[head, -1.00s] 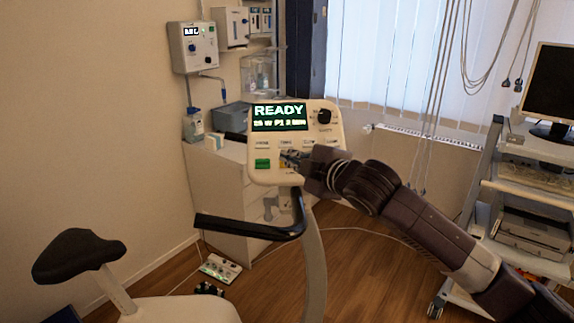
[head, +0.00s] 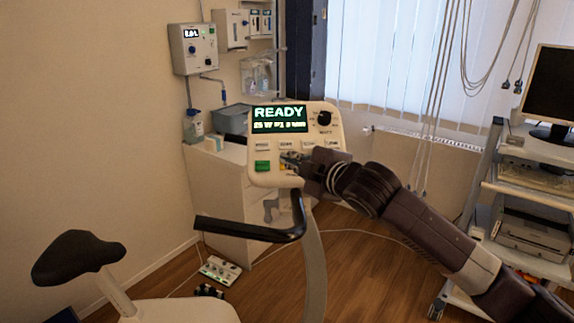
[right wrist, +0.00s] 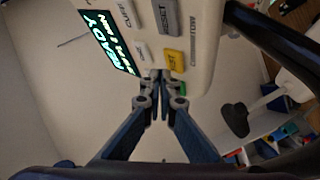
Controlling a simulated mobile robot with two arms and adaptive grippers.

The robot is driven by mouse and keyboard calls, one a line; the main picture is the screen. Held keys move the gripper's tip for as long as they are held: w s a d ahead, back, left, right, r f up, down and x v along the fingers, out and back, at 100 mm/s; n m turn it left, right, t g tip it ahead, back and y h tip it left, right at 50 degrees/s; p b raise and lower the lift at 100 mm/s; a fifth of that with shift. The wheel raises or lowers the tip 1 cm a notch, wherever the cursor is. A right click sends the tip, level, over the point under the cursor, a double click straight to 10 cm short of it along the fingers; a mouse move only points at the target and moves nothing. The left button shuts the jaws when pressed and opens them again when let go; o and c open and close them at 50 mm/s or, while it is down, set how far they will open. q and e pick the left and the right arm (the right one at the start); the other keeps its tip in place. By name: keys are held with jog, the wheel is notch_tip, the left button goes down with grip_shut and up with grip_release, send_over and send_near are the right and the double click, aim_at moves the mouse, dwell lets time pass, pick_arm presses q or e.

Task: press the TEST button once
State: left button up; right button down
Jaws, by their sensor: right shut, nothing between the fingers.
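The white console (head: 335,145) of an exercise bike faces me, its green-lit display (head: 279,117) reading READY. A yellow button (right wrist: 173,60), whose label looks like TEST, sits on the console in the right wrist view. My right gripper (head: 287,160) is shut and empty, with its fingertips at the lower button row. In the right wrist view its tips (right wrist: 157,76) are close beside the yellow button's edge; I cannot tell whether they touch it. The gripper hides most of that button in the head view. My left gripper is not in view.
A green button (head: 262,165) is left of the fingertips, and a grey RESET button (right wrist: 167,17) is near the yellow one. A black knob (head: 324,117) is at the console's upper right. The black handlebar (head: 245,229) runs below; a cart (head: 530,190) stands right.

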dwell(0.4)
jog(key=shift+w+f, duration=0.2)
jog(key=shift+f, duration=0.05)
jog(key=shift+w+f, duration=0.25)
jog(key=shift+f, duration=0.15)
dwell(0.7)
jog(key=shift+r+p, duration=0.1)
jog(key=shift+p, duration=0.3)
jog(key=shift+s+r+p, duration=0.45)
jog(key=shift+r+p, duration=0.1)
jog(key=shift+p, duration=0.05)
jog(key=shift+s+d+r+p, duration=0.1)
jog(key=shift+s+r+p, duration=0.7)
jog(key=shift+r+p, duration=0.2)
jog(key=shift+s+d+r+p, duration=0.1)
jog(key=shift+s+r+p, duration=0.65)
jog(key=shift+r+p, duration=0.15)
